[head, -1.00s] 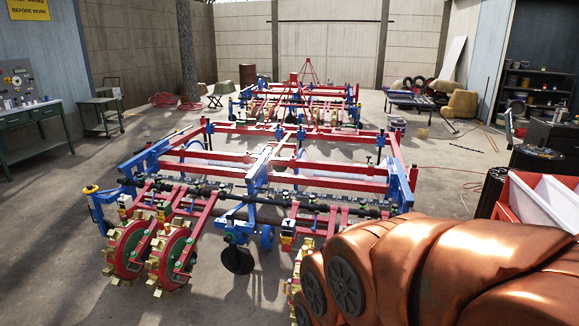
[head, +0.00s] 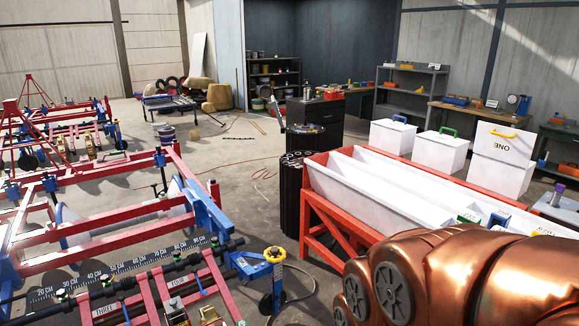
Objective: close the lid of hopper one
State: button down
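Hopper one is a white box (head: 500,177) at the right, behind the red stand. Its lid (head: 503,143) stands up and open above the box, with a yellow handle near the top and the word ONE upside down. My gripper is not in view. Only copper-coloured links of my arm show at the lower right, well in front of and below the hopper.
A red stand (head: 328,222) with long white troughs (head: 365,196) lies between me and the hopper. Two white boxes with lids down, one blue-handled (head: 393,136) and one green-handled (head: 440,152), stand left of it. The red and blue planter frame (head: 100,222) fills the left.

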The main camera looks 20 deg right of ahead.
aim_at(511, 146)
jog(key=z, duration=0.75)
jog(key=i, duration=1.8)
jog(key=z, duration=0.4)
jog(key=i, duration=0.65)
